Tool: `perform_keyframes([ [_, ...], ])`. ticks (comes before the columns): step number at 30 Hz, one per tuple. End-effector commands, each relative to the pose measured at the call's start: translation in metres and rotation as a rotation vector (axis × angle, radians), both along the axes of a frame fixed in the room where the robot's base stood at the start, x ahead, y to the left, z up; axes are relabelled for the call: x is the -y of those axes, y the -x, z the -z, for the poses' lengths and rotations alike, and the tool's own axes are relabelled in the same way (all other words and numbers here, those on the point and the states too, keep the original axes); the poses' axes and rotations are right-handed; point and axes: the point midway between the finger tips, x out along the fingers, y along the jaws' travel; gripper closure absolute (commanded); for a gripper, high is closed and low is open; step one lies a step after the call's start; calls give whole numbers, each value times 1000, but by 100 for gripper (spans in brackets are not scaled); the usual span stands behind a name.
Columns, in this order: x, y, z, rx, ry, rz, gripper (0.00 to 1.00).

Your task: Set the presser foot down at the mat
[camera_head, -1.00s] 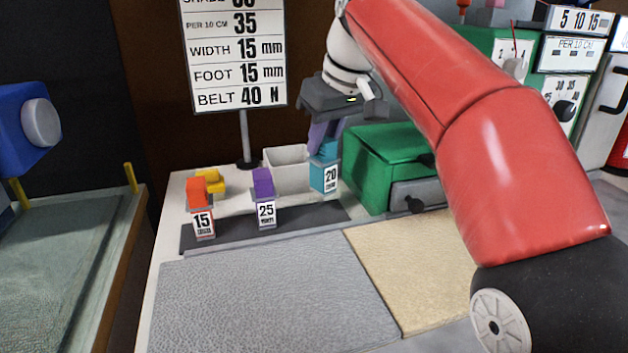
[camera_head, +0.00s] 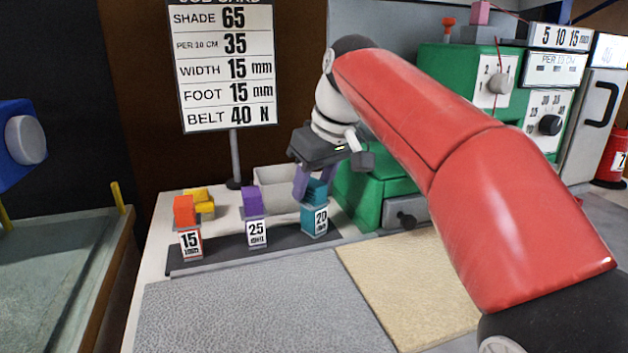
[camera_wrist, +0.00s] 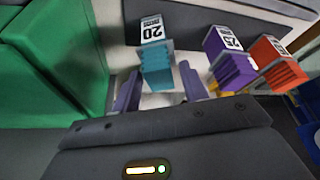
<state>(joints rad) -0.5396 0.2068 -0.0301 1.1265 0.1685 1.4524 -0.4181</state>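Three presser feet stand on a dark strip (camera_head: 210,262): an orange foot (camera_head: 186,212) labelled 15, a purple foot (camera_head: 252,203) labelled 25, and a teal foot (camera_head: 313,215) labelled 20. My gripper (camera_head: 305,182) is just above and behind the teal foot, pointing down. In the wrist view, its two purple fingers are apart (camera_wrist: 160,92), with the teal foot (camera_wrist: 157,76) ahead of the gap. I cannot tell whether they touch it. A grey textured mat (camera_head: 250,315) lies bare in front of the strip.
A job card (camera_head: 222,65) on a post reads FOOT 15 mm. A yellow piece (camera_head: 203,203) and a white bin (camera_head: 275,185) stand behind the feet. A green machine (camera_head: 375,195) is close on the right. A beige panel (camera_head: 405,280) adjoins the mat and is clear.

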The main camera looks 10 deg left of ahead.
Motion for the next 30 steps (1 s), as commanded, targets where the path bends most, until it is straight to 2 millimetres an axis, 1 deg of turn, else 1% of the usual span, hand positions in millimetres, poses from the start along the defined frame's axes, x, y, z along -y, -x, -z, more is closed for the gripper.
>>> perform_keyframes([
  [6,0,0,-1,0,0,0,57],
  [10,1,1,-9,2,-1,0,57],
  [14,8,5,-30,4,-2,2,57],
  [21,24,17,-80,2,-2,1,57],
  [24,30,21,-96,2,-1,1,57],
  [27,34,24,-107,1,0,1,57],
  [30,36,25,-112,0,-1,1,57],
])
